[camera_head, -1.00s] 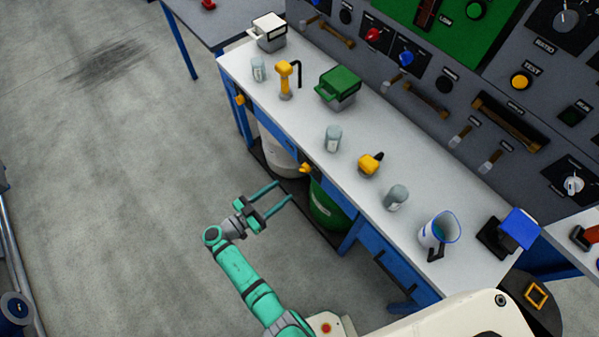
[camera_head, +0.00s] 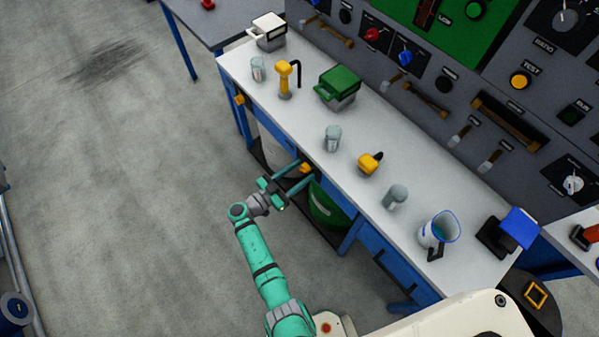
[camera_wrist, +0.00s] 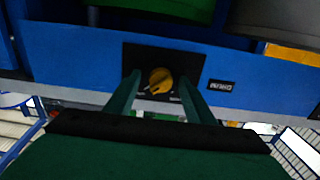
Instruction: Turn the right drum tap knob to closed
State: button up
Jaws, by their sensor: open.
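The right drum tap knob (camera_head: 305,168) is yellow and sits on the blue front of the bench, above the green drum (camera_head: 326,208). In the wrist view the knob (camera_wrist: 160,80) is on a black plate (camera_wrist: 146,58), with small markings I cannot read. My gripper (camera_head: 306,170) is open at the bench front. In the wrist view the fingers of my gripper (camera_wrist: 159,84) stand on either side of the knob, with gaps visible. I cannot tell whether the fingertips reach fully around it.
Another yellow knob (camera_head: 239,99) is farther left on the bench front. A pale drum (camera_head: 268,148) stands beside the green one under the bench. The white benchtop (camera_head: 300,130) carries jars and a jug (camera_head: 438,232). The floor to the left is clear.

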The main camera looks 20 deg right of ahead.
jog(key=c, duration=1.1)
jog(key=shift+o, duration=0.2)
jog(key=shift+n, duration=0.3)
jog(key=n, duration=1.7)
jog(key=shift+s, duration=0.15)
jog(key=shift+d+n, duration=0.1)
jog(key=shift+n, duration=0.2)
